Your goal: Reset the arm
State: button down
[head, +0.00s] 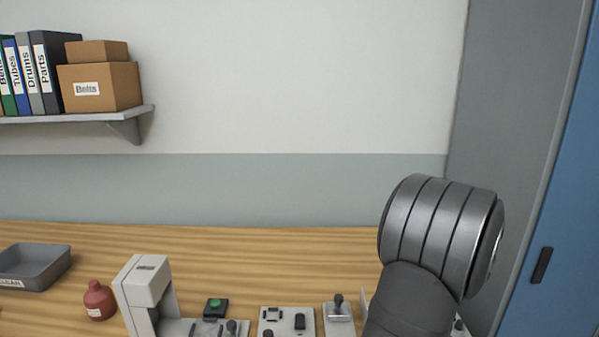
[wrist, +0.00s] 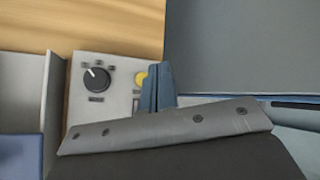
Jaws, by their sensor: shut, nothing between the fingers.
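My gripper (wrist: 158,88) shows in the wrist view, its two dark blue-grey fingers together with nothing between them. The fingertips are over the right edge of a light panel (wrist: 113,105) that has a black rotary knob (wrist: 96,79) and a yellow round part (wrist: 140,78). I cannot tell whether the fingers touch the panel. In the head view a large dark grey link of my arm fills the lower right, and my gripper is out of sight there.
In the head view a grey tray (head: 42,277), a red bottle (head: 98,301), a light grey machine (head: 137,290), a green button (head: 215,305) and switch panels (head: 286,314) line the wooden table (head: 230,250). A shelf (head: 90,117) holds binders and boxes. A blue door (head: 565,230) stands right.

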jog(key=shift+w+d+f, duration=0.15)
jog(key=shift+w+f, duration=0.05)
jog(key=shift+f, duration=0.15)
jog(key=s+a+r+n+g, duration=0.2)
jog(key=s+r+n, duration=0.1)
jog(key=n, duration=0.4)
jog(key=s+a+r+n+g, duration=0.1)
jog(key=s+r+n+g, duration=0.2)
jog(key=r+n, duration=0.2)
jog(key=shift+a+r+n+y, duration=0.3)
jog(key=shift+a+n+y, duration=0.1)
jog(key=shift+n, duration=1.3)
